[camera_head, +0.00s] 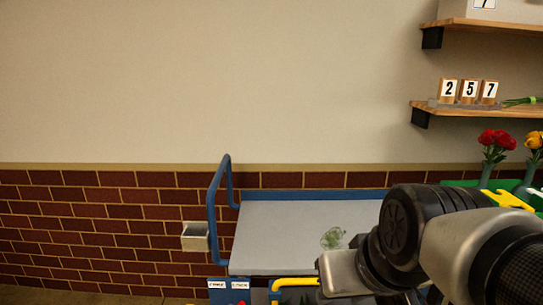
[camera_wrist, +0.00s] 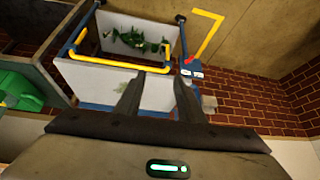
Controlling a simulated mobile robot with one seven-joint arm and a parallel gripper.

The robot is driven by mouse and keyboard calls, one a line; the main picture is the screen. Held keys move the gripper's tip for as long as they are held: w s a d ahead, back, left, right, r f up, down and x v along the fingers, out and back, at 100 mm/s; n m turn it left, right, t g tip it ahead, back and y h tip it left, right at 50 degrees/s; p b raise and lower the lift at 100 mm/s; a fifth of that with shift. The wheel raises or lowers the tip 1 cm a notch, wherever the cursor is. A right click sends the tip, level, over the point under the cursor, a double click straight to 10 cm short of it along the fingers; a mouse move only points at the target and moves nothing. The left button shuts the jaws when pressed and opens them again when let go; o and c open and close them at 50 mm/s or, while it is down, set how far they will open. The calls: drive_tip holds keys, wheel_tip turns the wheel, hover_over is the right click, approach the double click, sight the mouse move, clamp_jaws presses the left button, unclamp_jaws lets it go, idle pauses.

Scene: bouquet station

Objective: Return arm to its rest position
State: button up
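My arm (camera_head: 405,235) reaches in from the lower right of the head view, bent over the right part of a grey-topped cart. The fingertips are not visible in the head view. In the wrist view my gripper (camera_wrist: 158,80) shows two dark fingers standing apart, with nothing held between them. Beyond the fingers is the pale side of a cart with yellow and blue rails. The fingers appear clear of the cart, though the exact distance is hard to tell.
The blue-framed cart top (camera_head: 285,225) carries a small translucent green item (camera_head: 333,238). Red flowers (camera_head: 497,140) and yellow flowers (camera_head: 535,140) stand at the right. Wall shelves (camera_head: 470,108) hold number blocks (camera_head: 469,90). A green bin (camera_wrist: 18,95) shows in the wrist view.

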drive_tip(key=s+d+r+p, duration=0.1)
drive_tip(key=r+p, duration=1)
drive_tip(key=s+d+r+m+h+p, duration=0.1)
drive_tip(key=s+d+r+p, duration=0.1)
drive_tip(key=r+p, duration=0.9)
drive_tip(key=shift+s+r+g, duration=0.15)
drive_tip(key=shift+g, duration=0.15)
drive_tip(key=shift+c, duration=0.6)
